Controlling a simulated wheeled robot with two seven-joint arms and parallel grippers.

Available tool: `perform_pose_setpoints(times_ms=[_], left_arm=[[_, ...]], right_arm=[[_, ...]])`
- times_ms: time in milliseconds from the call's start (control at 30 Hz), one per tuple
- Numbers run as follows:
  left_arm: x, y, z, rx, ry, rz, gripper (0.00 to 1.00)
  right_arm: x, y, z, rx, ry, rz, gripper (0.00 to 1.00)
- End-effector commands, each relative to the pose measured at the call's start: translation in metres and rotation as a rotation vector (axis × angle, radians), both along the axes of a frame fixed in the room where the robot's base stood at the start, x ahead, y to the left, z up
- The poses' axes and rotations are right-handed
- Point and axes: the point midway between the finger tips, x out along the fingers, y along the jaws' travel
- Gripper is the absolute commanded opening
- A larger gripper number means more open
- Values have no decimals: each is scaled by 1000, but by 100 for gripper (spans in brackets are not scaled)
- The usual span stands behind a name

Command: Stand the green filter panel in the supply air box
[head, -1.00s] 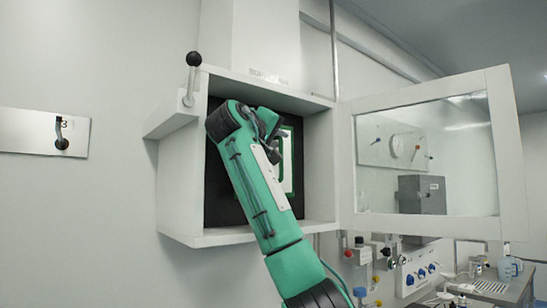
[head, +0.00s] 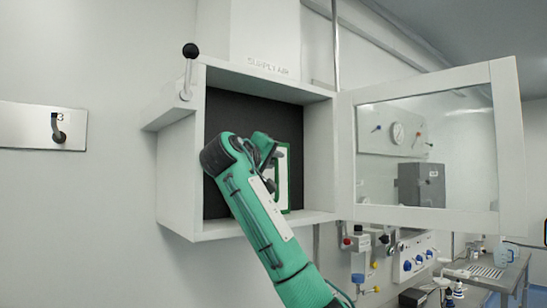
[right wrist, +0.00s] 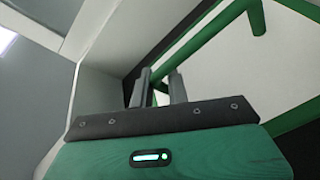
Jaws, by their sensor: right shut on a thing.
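The filter panel (head: 284,185), white with a green frame, is upright inside the open supply air box (head: 320,160), right of the middle. Its lower edge is close to the box floor; I cannot tell whether it touches. My right gripper (head: 270,158) is in the box at the panel's front, partly hidden by its own arm. In the right wrist view, the fingers (right wrist: 160,80) are shut on a green bar of the panel, and the white face (right wrist: 235,70) fills the right side. The panel's left part is hidden behind my arm. My left gripper is out of view.
The box's glazed door (head: 427,150) stands swung open to the right. A black-knobbed lever (head: 188,72) is on the box's left side. A wall plate (head: 30,128) is further left. Valves and a bench (head: 490,275) are at lower right.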

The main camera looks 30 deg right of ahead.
Motion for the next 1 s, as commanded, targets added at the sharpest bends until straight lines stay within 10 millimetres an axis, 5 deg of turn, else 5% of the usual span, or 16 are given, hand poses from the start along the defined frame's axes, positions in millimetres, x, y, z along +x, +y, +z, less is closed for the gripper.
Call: perform_pose_setpoints(times_ms=[233,267,367,700,1000], left_arm=[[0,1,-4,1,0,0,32],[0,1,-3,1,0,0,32],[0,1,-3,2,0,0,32],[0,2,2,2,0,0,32],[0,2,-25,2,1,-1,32]], right_arm=[[0,0,-4,0,-1,1,0],[0,0,-3,0,0,0,22],[0,0,-2,0,0,0,39],[0,0,3,0,-1,0,39],[-21,46,-4,-1,-4,3,39]])
